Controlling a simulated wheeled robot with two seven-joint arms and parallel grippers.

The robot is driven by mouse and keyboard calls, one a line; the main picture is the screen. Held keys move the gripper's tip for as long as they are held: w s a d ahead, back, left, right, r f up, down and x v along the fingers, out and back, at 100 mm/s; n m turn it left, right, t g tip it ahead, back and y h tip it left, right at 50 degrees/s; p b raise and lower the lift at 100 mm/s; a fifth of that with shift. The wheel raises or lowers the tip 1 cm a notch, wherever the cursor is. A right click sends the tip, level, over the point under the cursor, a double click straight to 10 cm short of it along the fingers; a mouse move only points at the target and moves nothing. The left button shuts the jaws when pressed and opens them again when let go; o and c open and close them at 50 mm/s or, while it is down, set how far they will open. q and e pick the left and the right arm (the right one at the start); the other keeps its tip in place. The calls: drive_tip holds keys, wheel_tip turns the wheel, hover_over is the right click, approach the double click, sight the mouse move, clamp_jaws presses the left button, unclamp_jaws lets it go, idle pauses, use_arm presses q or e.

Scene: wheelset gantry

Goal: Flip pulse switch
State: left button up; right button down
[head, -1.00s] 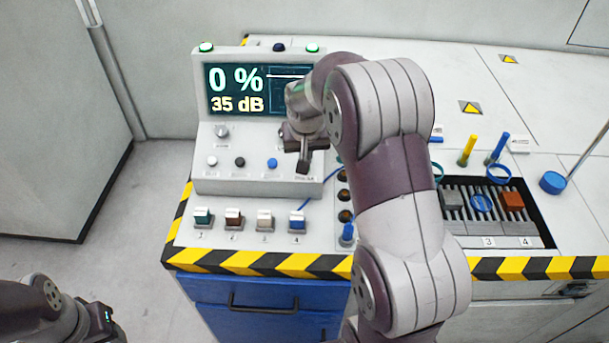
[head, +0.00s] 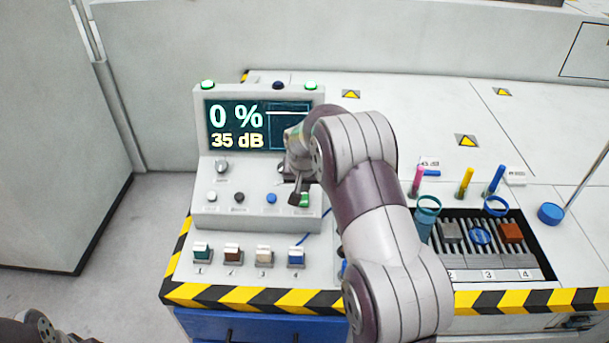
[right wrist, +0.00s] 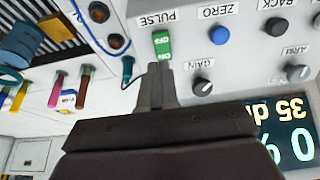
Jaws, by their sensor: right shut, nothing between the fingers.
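The pulse switch (right wrist: 162,45) is a green rocker under the label PULSE in the right wrist view, with ON lettering on its face. In the head view it shows as a small green patch (head: 305,200) at the lower right of the console's sloped panel. My right gripper (right wrist: 155,75) is shut and empty, its tips close to the switch's ON end. I cannot tell whether they touch it. In the head view the right gripper (head: 298,194) is just left of the green patch and hides part of the panel. My left gripper is out of view.
The console screen (head: 237,125) reads 0 % and 35 dB. A gain knob (right wrist: 202,87) and a blue zero button (right wrist: 219,36) sit beside the switch. A slotted tray (head: 487,260) lies to the right.

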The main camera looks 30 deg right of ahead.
sight(305, 204)
drive_tip(key=x, duration=0.6)
drive_tip(key=shift+s+a+f, duration=0.1)
drive_tip(key=shift+s+f, duration=0.1)
wheel_tip(305, 204, down, 3)
drive_tip(key=t+b, duration=0.1)
drive_tip(key=b, duration=0.6)
drive_tip(key=shift+s+a+r+h, duration=0.1)
drive_tip(key=shift+r+h, duration=0.1)
drive_tip(key=shift+h, duration=0.1)
drive_tip(key=shift+s+r+t, duration=0.15)
drive_tip(key=shift+r+t, duration=0.15)
drive_tip(key=shift+r, duration=0.5)
drive_tip(key=shift+a+r, duration=0.1)
drive_tip(key=shift+w+r+p, duration=0.25)
drive_tip(key=shift+r+p, duration=0.25)
drive_tip(key=shift+p, duration=0.2)
drive_tip(key=shift+s+r, duration=0.1)
drive_tip(key=shift+r, duration=0.1)
